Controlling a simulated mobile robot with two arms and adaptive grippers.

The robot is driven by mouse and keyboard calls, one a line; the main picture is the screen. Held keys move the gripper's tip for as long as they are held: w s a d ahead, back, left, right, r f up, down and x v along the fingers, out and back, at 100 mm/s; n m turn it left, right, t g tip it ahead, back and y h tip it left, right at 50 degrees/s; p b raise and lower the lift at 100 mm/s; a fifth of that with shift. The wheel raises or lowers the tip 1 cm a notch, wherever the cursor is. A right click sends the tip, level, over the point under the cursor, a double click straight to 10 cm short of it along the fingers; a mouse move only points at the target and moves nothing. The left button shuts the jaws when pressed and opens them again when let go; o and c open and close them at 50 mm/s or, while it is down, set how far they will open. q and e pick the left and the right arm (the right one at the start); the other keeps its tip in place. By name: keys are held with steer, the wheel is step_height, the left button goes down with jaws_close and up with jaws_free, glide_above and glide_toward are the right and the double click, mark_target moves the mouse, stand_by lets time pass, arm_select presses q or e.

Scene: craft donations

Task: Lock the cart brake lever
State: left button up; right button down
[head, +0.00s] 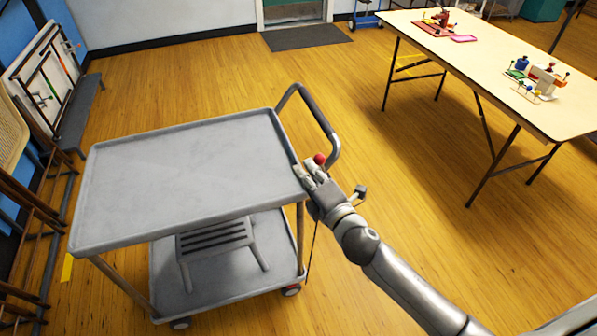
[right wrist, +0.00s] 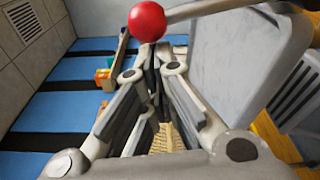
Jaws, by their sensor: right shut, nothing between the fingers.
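The grey cart (head: 180,170) has an upper tray, a lower shelf and a looped push handle (head: 322,118) at its right end. The brake lever's red ball knob (head: 320,158) shows near the foot of the handle. My right gripper (head: 309,172) is shut and empty at the tray's right edge, close to the knob. In the right wrist view, the red knob (right wrist: 147,21) appears just beyond my closed fingertips (right wrist: 153,55); I cannot tell whether they touch. A grey bar runs right from the knob there. My left gripper is not in view.
A grey slatted stool (head: 215,238) sits on the cart's lower shelf. A long table (head: 490,55) with craft items stands at upper right. Folded furniture (head: 45,75) leans on the left wall. Wooden floor between cart and table is clear.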

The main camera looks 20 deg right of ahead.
steer(key=shift+w, duration=0.1)
steer(key=shift+d+r, duration=0.1)
steer(key=shift+d, duration=0.05)
steer(key=shift+d+r+m, duration=0.15)
steer(key=shift+d+m, duration=0.05)
steer(key=shift+m, duration=0.1)
steer(key=shift+d, duration=0.1)
steer(key=d+f+m+t+h, duration=0.1)
steer(key=d+m, duration=1.3)
steer(key=shift+w+d+f+m+t, duration=0.2)
steer(key=shift+w+m+t, duration=0.1)
steer(key=shift+t, duration=0.1)
stand_by(0.6)
stand_by(0.4)
